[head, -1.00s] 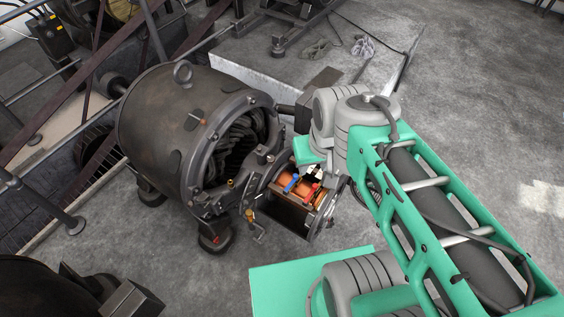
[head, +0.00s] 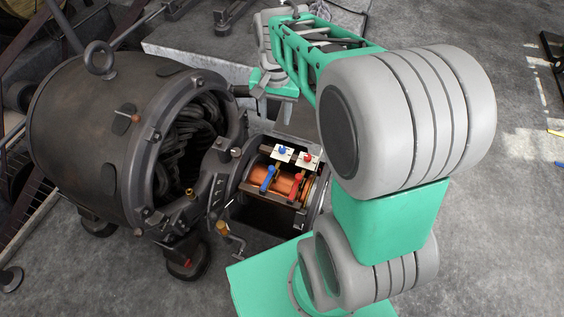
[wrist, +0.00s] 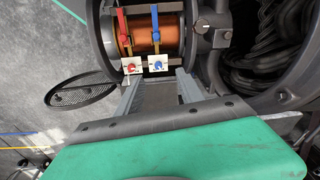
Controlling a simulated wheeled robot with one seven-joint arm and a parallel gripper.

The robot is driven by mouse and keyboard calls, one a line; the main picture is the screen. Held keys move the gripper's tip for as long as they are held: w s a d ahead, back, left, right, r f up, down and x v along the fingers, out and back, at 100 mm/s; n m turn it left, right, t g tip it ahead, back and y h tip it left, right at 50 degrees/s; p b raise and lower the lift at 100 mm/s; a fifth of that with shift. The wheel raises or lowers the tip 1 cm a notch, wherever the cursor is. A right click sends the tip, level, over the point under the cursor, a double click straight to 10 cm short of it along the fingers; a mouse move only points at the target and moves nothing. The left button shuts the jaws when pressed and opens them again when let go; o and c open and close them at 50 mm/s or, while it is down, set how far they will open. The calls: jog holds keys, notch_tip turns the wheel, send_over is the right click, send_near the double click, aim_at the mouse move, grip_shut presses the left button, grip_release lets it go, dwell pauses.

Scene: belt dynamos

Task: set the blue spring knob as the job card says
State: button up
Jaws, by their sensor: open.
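The blue spring knob (head: 283,150) sits on a small white plate above the copper drum, left of a red knob (head: 307,158) on its own white plate. In the wrist view the blue knob (wrist: 157,66) is right of the red knob (wrist: 132,69). A blue brush arm (head: 267,179) and a red brush arm (head: 294,186) rest against the copper drum (head: 270,183). My gripper (wrist: 160,84) is open and empty, its fingers apart and pointing toward the knobs without visible contact. The knob's exact setting is too small to read. No job card is legible.
The dynamo's large dark housing (head: 85,125) stands left of the drum, with coils inside its opening. A small crank with a brass handle (head: 222,229) juts out below. Concrete floor lies open to the right.

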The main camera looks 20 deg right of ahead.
aim_at(282, 148)
jog(key=w+d+f+m+b, duration=0.1)
jog(key=f+b, duration=0.1)
jog(key=f, duration=0.2)
jog(key=w+d+f+m+b, duration=0.1)
jog(key=w+d+f+b, duration=0.1)
jog(key=f, duration=0.3)
jog(key=w+d+f+m+g+b, duration=0.1)
jog(key=w+f+b, duration=0.1)
jog(key=f, duration=0.3)
jog(key=shift+d+f+m+b, duration=0.2)
jog(key=shift+m+b, duration=0.1)
jog(key=shift+b, duration=0.3)
notch_tip(282, 148, down, 7)
jog(key=shift+a+f+b, duration=0.1)
jog(key=shift+b, duration=1.15)
jog(key=shift+c, duration=0.2)
jog(key=shift+s, duration=0.1)
grip_shut()
